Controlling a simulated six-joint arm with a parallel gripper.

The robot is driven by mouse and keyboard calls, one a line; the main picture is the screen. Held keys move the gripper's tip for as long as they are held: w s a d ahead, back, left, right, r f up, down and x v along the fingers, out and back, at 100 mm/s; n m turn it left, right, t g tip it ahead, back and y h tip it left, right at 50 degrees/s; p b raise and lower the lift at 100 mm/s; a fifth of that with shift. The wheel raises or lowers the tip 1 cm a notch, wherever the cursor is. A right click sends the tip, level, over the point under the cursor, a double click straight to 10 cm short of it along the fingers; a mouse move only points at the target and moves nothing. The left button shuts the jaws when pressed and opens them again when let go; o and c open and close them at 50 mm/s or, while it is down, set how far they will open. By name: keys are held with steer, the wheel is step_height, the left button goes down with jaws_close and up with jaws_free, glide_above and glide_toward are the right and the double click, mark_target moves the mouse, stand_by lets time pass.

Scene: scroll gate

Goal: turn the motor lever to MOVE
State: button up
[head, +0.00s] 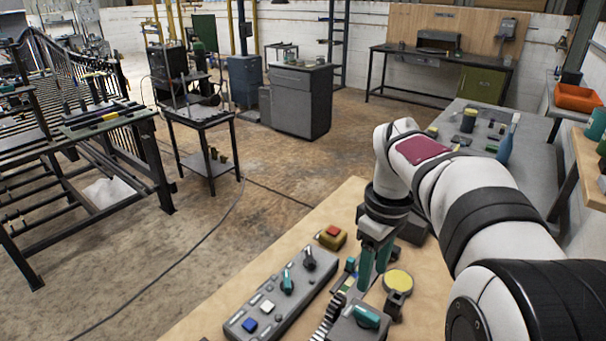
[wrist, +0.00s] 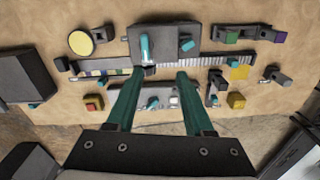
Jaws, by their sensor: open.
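A grey box (head: 350,329) on the wooden bench carries a teal lever (head: 366,316). A long grey panel (head: 262,318) carries another teal lever (head: 287,281) and a dark lever (head: 309,262). I cannot read which one is the motor lever or any MOVE mark. My gripper (head: 372,281) points down over the bench; in the wrist view (wrist: 161,73) its teal fingers are apart with nothing held, over the toothed bar (wrist: 205,63) beside the box.
A yellow block with a red button (head: 331,236) stands beyond the panel. A yellow disc (head: 398,280) stands close to the right of my gripper. The panel also has a white button (head: 268,307) and a blue button (head: 250,324). The bench's front left is bare.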

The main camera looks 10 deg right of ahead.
mark_target(367, 312)
steer(key=shift+n, duration=0.8)
steer(key=w+f, duration=0.1)
steer(key=f, duration=0.4)
steer(key=d+f, duration=0.1)
steer(key=f, duration=0.4)
steer(key=w+d+f, duration=0.1)
steer(key=f, duration=0.5)
steer(key=shift+w, duration=0.3)
jaws_close()
